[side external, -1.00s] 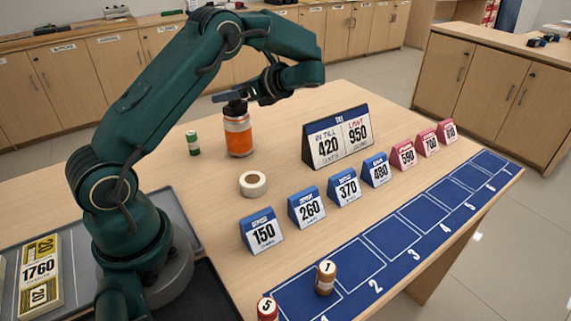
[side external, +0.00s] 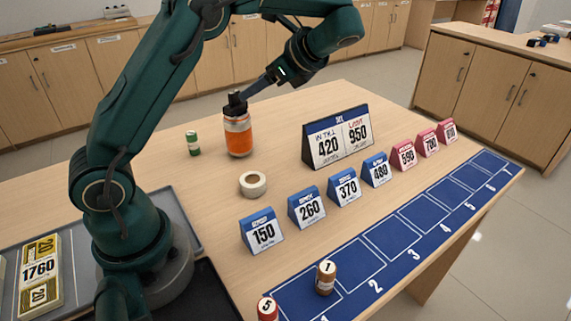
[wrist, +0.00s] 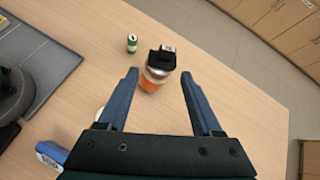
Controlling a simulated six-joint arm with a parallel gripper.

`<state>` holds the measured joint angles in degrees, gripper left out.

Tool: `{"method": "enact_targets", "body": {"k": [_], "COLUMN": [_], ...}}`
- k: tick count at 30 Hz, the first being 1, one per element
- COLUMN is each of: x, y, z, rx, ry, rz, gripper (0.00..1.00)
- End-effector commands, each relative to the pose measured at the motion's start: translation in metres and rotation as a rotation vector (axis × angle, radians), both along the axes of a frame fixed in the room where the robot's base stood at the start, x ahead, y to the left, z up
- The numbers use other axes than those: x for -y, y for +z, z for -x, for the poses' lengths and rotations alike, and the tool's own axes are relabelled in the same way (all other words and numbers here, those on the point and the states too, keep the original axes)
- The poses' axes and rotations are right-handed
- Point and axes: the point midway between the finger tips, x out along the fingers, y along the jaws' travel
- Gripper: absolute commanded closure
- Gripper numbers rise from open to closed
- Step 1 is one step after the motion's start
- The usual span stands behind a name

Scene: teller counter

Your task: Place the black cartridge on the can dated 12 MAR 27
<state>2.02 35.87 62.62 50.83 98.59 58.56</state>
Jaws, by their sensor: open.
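A clear can with an orange band (side external: 238,139) stands upright on the table, left of the middle in the side view. The black cartridge (side external: 236,104) sits on top of it. In the wrist view the cartridge (wrist: 162,57) is a dark block with a pale patch, over the orange can (wrist: 151,84). The date on the can is too small to read. My gripper (side external: 248,92) is open and empty, tilted down from the upper right with its fingertips close to the cartridge. In the wrist view the cartridge shows just beyond the two spread fingers; contact cannot be told.
A small green can (side external: 193,143) stands left of the orange can. A white tape roll (side external: 253,184) lies in front. Blue and pink number cards (side external: 307,206) run rightward, with a larger sign (side external: 336,138) behind. Brown (side external: 325,278) and red (side external: 268,309) rolls stand near the blue strip.

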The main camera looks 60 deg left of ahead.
Motion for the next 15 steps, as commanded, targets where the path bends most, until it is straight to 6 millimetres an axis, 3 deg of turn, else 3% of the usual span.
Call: {"method": "enact_targets", "body": {"k": [6,15], "x": [0.031,0.088], "y": [0.008,0.003], "z": [0.03,0.078], "rx": [0.291,0.67], "ry": [0.069,0.28], "rz": [0.192,0.487], "gripper": [0.33,0.33]}}
